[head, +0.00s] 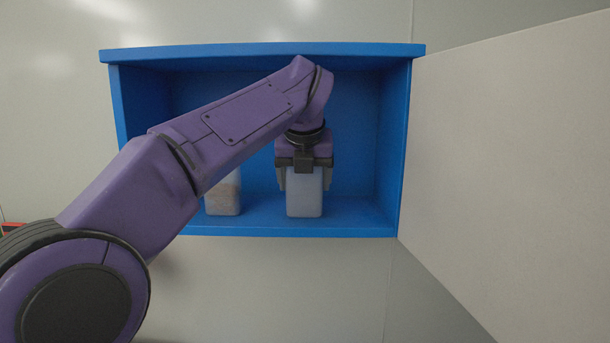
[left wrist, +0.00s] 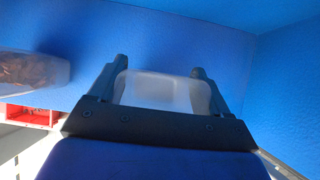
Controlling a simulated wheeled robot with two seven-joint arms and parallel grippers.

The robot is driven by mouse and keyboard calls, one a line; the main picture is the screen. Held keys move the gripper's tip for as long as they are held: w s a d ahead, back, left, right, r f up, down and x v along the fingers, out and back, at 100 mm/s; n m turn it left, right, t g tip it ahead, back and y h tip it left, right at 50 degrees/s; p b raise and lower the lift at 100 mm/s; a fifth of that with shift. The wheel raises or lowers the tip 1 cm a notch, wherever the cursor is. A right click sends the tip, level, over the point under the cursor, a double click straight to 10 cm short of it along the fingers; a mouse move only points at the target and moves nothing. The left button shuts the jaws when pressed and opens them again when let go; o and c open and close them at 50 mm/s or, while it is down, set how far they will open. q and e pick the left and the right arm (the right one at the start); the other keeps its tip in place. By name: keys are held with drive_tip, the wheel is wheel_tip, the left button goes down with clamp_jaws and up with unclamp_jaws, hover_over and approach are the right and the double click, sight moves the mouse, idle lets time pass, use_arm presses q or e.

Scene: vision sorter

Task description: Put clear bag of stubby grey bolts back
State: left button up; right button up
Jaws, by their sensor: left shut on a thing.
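A clear, pale grey bag-like container (head: 304,200) stands upright on or just above the floor of the blue cabinet (head: 355,218); I cannot tell if it touches. My left gripper (head: 304,183) is shut on it from above, with a finger on each side. In the left wrist view the container (left wrist: 160,92) sits between the two fingers (left wrist: 158,85). Its contents are too pale and blurred to make out. My right gripper is not in view.
A second clear container with brownish contents (head: 224,195) stands to the left on the cabinet floor, partly behind my arm. The open cabinet door (head: 510,150) is on the right. Free floor lies right of the held container. A red bin (left wrist: 30,117) shows below.

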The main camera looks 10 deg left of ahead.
sight(304, 198)
use_arm(q)
drive_tip(key=o, duration=1.1)
drive_tip(key=shift+o, duration=0.5)
drive_tip(key=shift+w+f, duration=0.1)
drive_tip(key=shift+w, duration=0.05)
drive_tip(key=shift+f, duration=0.15)
drive_tip(key=shift+v, duration=0.75)
drive_tip(key=s+b, duration=0.3)
drive_tip(key=s+d+f+b, duration=0.1)
drive_tip(key=b, duration=0.1)
drive_tip(key=shift+s+f, duration=0.15)
drive_tip(key=shift+s, duration=0.05)
drive_tip(key=s+d+r+b, duration=0.1)
drive_tip(key=s+b, duration=0.1)
drive_tip(key=s, duration=0.5)
drive_tip(key=shift+s+d+b, duration=0.15)
drive_tip(key=shift+d+b, duration=0.1)
drive_tip(key=shift+b, duration=0.05)
